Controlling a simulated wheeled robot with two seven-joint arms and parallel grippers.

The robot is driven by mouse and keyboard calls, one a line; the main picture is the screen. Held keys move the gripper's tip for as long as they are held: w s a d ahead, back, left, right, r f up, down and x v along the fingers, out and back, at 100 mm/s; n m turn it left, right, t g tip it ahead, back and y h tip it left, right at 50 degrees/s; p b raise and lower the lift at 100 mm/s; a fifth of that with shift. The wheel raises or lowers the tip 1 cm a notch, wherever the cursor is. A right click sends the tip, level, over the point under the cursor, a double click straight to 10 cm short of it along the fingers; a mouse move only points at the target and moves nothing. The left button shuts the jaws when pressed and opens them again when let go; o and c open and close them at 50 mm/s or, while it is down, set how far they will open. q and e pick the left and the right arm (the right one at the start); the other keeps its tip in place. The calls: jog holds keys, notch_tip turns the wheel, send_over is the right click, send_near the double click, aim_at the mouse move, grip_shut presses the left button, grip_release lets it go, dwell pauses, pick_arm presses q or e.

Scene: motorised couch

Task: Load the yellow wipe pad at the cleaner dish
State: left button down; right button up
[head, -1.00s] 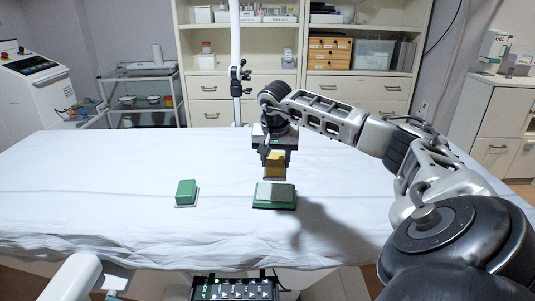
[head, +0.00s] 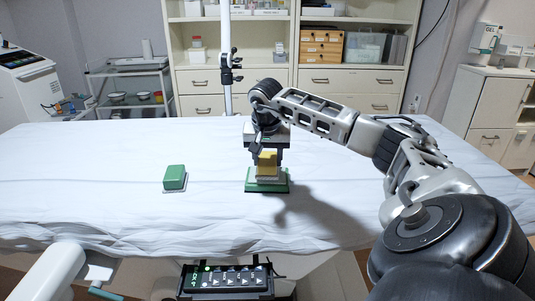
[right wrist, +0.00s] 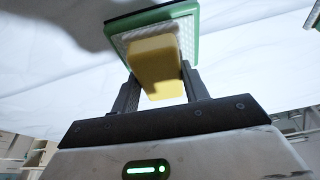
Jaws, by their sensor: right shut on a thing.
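The yellow wipe pad (head: 267,160) is a yellow block on a pale flat base. My right gripper (head: 267,167) is shut on its yellow block, one finger on each side. The green cleaner dish (head: 283,187) is directly below, with the pad's base over its middle. In the right wrist view the yellow block (right wrist: 155,62) sits between the fingers (right wrist: 160,88), and its pale textured base overlaps the green dish (right wrist: 190,32). I cannot tell whether the base touches the dish. My left gripper is not in view.
A green block with a pale base (head: 174,177) lies to the left on the white-sheeted couch (head: 100,200). A button panel (head: 228,279) is at the near edge. A white pole (head: 226,60) stands behind. The sheet between block and dish is clear.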

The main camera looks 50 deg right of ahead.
aim_at(268, 158)
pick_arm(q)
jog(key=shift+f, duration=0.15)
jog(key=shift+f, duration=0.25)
pick_arm(e)
jog(key=shift+f, duration=0.5)
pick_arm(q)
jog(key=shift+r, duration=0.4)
pick_arm(e)
jog(key=shift+f, duration=0.1)
dwell(1.8)
